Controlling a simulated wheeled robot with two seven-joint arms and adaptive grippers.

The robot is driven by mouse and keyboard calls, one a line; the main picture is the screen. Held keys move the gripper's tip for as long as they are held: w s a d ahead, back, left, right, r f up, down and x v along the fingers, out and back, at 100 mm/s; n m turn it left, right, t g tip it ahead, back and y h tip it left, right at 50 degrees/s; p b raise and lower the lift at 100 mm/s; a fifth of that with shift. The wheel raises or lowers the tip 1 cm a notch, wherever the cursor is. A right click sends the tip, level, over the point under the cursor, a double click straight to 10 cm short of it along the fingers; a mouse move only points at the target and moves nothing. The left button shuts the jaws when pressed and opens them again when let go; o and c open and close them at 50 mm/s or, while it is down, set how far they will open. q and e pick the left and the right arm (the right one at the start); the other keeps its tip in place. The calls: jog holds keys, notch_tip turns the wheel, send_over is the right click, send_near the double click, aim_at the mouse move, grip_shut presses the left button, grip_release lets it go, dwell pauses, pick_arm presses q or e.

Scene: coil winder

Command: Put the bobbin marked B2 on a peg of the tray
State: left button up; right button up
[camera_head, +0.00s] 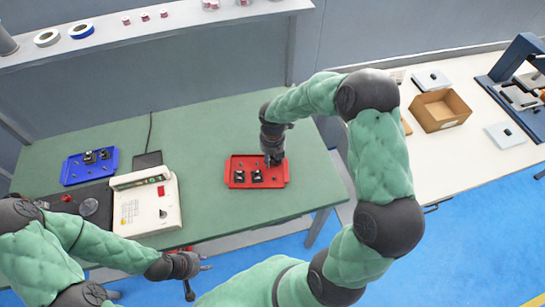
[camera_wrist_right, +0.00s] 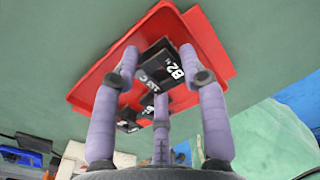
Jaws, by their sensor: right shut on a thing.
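The red tray (camera_head: 238,161) lies on the green table, with two dark bobbins (camera_head: 256,176) in its front part. My right gripper (camera_head: 272,160) points down over the tray's back right part. In the right wrist view, its purple fingers (camera_wrist_right: 163,90) are shut on the black bobbin marked B2 (camera_wrist_right: 165,65), over the red tray (camera_wrist_right: 208,50). I cannot tell whether that bobbin sits on a peg. Other dark bobbins (camera_wrist_right: 130,119) show beyond it, partly behind the fingers. My left gripper (camera_head: 200,266) is low at the table's front edge; its finger state is unclear.
A blue tray (camera_head: 72,172) with dark bobbins stands at the table's left. A white machine (camera_head: 147,208) with a small display stands between the trays. A white table at right holds a cardboard box (camera_head: 441,111). The green table is clear around the red tray.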

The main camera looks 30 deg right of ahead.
jog(key=shift+f+b, duration=0.35)
jog(key=shift+f, duration=0.45)
jog(key=o, duration=1)
jog(key=shift+r, duration=0.1)
notch_tip(320, 180, up, 12)
jog(key=shift+f, duration=0.1)
